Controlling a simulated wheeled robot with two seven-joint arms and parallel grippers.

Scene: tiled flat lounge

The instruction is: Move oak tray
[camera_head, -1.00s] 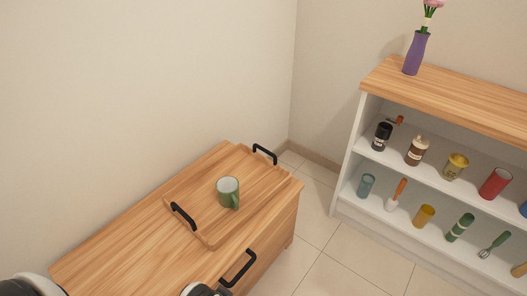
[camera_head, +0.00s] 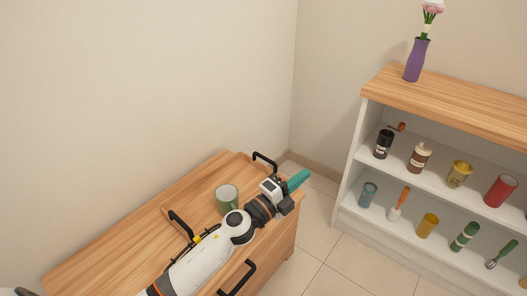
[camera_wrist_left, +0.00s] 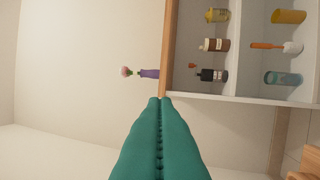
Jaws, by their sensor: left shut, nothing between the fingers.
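The oak tray (camera_head: 240,176) lies flat on the wooden cabinet (camera_head: 105,262) in the head view. It has a black handle at each end, a near one (camera_head: 181,226) and a far one (camera_head: 265,161). A green mug (camera_head: 227,198) stands on the tray. My left gripper (camera_head: 299,179) has teal fingers, shut and empty, beside the far handle at the tray's right side. My left arm hides the tray's front right part. My right gripper is not in view.
A white shelf unit (camera_head: 345,175) with a wood top stands at the right, holding several jars, cups and utensils. A purple vase (camera_head: 416,60) with pink flowers stands on top. Tiled floor (camera_head: 325,232) lies free between cabinet and shelf. Walls close the back and left.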

